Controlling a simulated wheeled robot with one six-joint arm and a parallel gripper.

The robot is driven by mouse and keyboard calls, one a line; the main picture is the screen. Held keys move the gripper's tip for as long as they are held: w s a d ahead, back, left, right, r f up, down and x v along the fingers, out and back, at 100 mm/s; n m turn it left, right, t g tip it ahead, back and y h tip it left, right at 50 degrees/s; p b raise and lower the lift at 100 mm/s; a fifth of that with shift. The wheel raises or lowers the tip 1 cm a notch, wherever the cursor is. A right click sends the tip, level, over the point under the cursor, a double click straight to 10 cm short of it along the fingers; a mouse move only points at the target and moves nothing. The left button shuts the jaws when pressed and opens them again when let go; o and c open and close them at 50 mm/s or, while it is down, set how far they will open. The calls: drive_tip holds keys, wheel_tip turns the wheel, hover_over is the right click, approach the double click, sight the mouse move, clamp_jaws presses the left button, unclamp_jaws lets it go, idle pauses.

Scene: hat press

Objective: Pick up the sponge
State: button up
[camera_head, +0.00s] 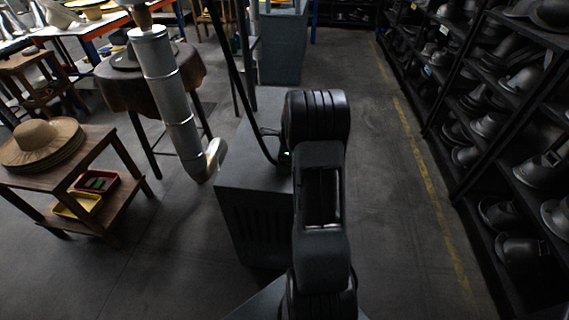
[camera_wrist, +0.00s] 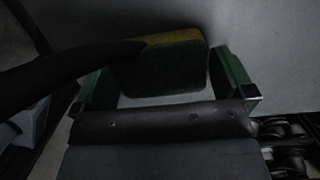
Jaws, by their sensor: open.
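The sponge (camera_wrist: 165,68) shows in the wrist view as a dark green block with a yellow strip along its far edge. It lies against a plain grey surface. My gripper (camera_wrist: 160,80) is open, with one green finger at the left and one at the right of the sponge. A narrow gap shows between the sponge and the right finger. A dark curved bar or hose crosses the left finger and hides part of it and the sponge's left corner. In the head view my arm hides the gripper, and I cannot make out this sponge there.
A grey cabinet (camera_head: 240,205) stands beside my arm. A wooden table (camera_head: 100,160) at left carries straw hats (camera_head: 42,145), with a red tray (camera_head: 95,182) and yellow tray (camera_head: 78,204) below. Racks of dark hat forms (camera_head: 490,125) line the right. Floor (camera_head: 400,220) between is clear.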

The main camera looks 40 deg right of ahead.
drive_tip(key=shift+f, duration=0.3)
drive_tip(key=c, duration=0.6)
